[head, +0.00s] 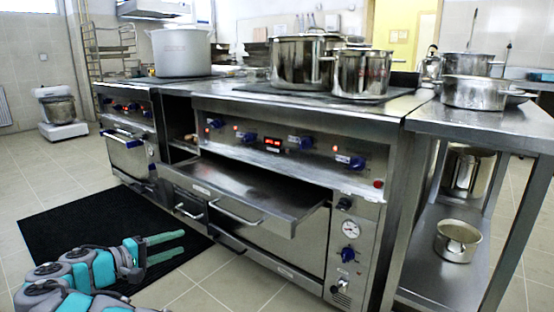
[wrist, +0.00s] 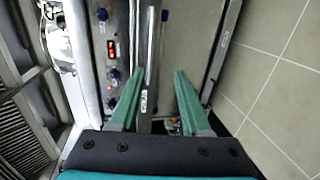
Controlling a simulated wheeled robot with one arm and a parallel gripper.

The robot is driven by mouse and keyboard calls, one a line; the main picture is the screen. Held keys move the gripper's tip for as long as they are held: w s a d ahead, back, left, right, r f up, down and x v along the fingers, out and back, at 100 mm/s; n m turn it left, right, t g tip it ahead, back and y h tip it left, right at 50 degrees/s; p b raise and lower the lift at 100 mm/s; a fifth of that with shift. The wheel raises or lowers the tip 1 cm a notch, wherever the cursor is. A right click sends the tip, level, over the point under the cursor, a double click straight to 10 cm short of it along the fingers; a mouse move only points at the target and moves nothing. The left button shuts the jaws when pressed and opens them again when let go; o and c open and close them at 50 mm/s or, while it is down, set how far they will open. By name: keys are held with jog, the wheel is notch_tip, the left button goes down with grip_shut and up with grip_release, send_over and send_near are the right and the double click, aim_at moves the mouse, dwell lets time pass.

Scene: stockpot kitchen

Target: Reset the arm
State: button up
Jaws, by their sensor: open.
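My gripper (head: 166,246) is at the lower left of the head view, low over the black floor mat (head: 50,222). Its two green fingers point right, toward the stove front. In the wrist view my gripper (wrist: 153,80) is open, with the fingers apart and nothing between them. The wrist view looks along the stove front, with its control panel (wrist: 112,60) to the left of the fingers and floor tiles to the right.
The steel stove (head: 260,240) stands ahead, with a flat shelf or door (head: 240,187) jutting out from its front. Pots (head: 300,62) stand on top. A steel table (head: 480,118) is at right, with a small pot (head: 458,240) on its lower shelf.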

jog(key=w+d+r+m+g+h+p, duration=0.1)
jog(key=d+r+m+g+h, duration=0.3)
jog(key=d, duration=0.8)
jog(key=w+d+r+g+y+p, duration=0.15)
jog(key=d+r, duration=0.35)
jog(key=d, duration=0.7)
jog(key=s+d+r+m+g+y+p, duration=0.1)
jog(key=s+d+m+g, duration=0.15)
jog(key=s+d, duration=0.65)
jog(key=s+d+r+m+g+y+p, duration=0.1)
jog(key=s+d+g, duration=0.35)
jog(key=d, duration=0.85)
jog(key=s+d+f+m+g+y+p, duration=0.1)
jog(key=s+f+y, duration=0.2)
jog(key=s, duration=0.7)
jog(key=s+d+f+m+y+p, duration=0.15)
jog(key=s+y, duration=0.25)
jog(key=s, duration=0.5)
jog(key=s+a+f+y, duration=0.3)
jog(key=s+a, duration=0.4)
jog(key=s, duration=0.3)
jog(key=shift+s+f, duration=0.15)
jog(key=shift+f, duration=0.6)
